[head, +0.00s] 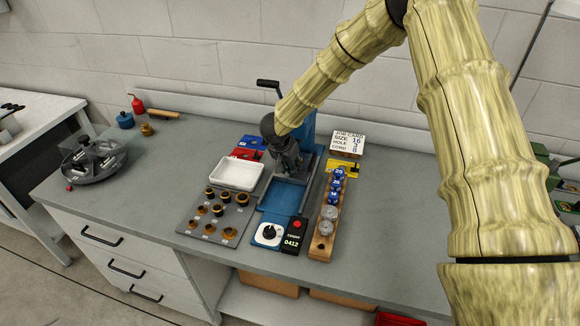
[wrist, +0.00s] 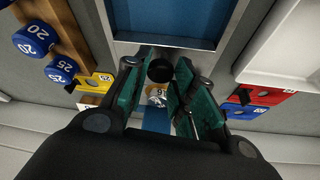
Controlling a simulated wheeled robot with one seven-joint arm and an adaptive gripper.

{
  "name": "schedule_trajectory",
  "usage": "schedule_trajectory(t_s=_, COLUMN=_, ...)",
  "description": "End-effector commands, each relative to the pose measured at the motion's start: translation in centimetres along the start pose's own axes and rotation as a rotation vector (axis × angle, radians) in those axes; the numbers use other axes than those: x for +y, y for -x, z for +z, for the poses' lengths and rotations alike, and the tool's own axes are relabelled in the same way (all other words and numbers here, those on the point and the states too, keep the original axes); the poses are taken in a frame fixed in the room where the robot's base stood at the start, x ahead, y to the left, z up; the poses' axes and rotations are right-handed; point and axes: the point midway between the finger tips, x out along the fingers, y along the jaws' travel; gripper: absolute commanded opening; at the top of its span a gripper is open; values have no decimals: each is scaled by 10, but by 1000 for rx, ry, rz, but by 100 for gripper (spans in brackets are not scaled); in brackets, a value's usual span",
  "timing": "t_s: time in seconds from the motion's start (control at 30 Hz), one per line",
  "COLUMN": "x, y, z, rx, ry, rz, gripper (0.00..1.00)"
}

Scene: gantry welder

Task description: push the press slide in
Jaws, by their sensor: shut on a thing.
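The blue press (head: 308,128) stands at the back middle of the bench, with a black lever at its upper left. Its blue bed (head: 284,195) extends toward the front and also shows at the top of the wrist view (wrist: 168,22). My gripper (head: 288,168) reaches down in front of the press column, over the back end of the bed. In the wrist view its green-padded fingers (wrist: 165,72) are closed around a black round knob (wrist: 160,70). A shiny metal part (wrist: 157,96) shows just behind the knob. The gripper hides most of the slide, so its position is unclear.
A white tray (head: 237,173) and a plate of brass-coloured rings (head: 217,217) lie left of the press. A wooden rack with blue weights (head: 336,186) stands close on the right. The bench's right side is clear.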

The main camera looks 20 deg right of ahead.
Motion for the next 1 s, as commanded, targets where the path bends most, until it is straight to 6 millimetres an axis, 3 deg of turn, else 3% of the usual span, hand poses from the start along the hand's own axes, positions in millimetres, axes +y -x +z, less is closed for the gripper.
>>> schedule_trajectory(t_s=0.03, x=-1, y=2, z=-6, rx=8, ry=-3, rz=-3, gripper=28)
schedule_trajectory(t_s=0.13, x=-1, y=1, z=-5, rx=7, ry=-3, rz=-3, gripper=46)
schedule_trajectory(t_s=0.17, x=-1, y=1, z=-5, rx=7, ry=-3, rz=-3, gripper=48)
schedule_trajectory(t_s=0.57, x=-2, y=6, z=-3, rx=5, ry=-1, rz=-3, gripper=48)
schedule_trajectory(t_s=0.77, x=-1, y=32, z=-4, rx=5, ry=-2, rz=-4, gripper=48)
schedule_trajectory(t_s=1.0, x=-1, y=77, z=-4, rx=5, ry=-2, rz=-4, gripper=48)
